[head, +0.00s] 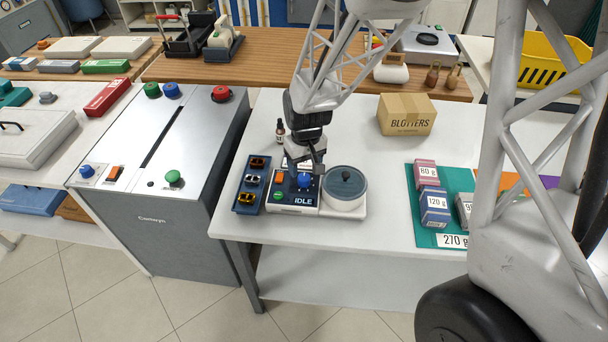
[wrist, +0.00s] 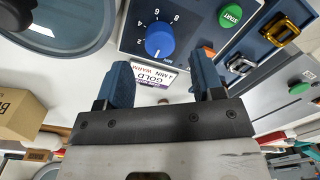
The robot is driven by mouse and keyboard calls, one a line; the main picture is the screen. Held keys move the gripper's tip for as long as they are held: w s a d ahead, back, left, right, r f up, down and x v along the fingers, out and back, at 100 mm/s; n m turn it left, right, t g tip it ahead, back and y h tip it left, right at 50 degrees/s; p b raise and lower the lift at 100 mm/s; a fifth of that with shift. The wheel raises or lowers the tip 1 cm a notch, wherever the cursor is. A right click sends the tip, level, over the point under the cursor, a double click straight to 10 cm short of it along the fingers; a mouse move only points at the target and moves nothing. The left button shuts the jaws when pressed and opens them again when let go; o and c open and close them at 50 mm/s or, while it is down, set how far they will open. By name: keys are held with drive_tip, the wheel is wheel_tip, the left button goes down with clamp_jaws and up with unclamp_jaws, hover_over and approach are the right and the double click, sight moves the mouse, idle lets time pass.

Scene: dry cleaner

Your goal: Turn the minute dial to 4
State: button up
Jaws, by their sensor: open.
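The minute dial is a blue knob (wrist: 160,40) on a dark panel in the wrist view, with the numbers 2, 4, 6 and 8 around it. A small white mark shows on the knob at the side near my gripper, not clearly at the 4. In the head view the dial (head: 304,181) stands on the small machine whose display (head: 303,201) reads IDLE. My gripper (wrist: 163,72) is open, with blue fingers apart and nothing between them. In the head view my gripper (head: 305,160) hangs just above and behind the dial, partly hiding the panel.
A green START button (wrist: 230,14) and a tray of small clips (head: 250,185) lie beside the dial. A round lidded pot (head: 345,190) stands right of it. A small bottle (head: 280,131) is behind.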

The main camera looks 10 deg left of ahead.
sight(304, 177)
drive_tip(key=shift+f, duration=2.2)
drive_tip(key=c, duration=0.9)
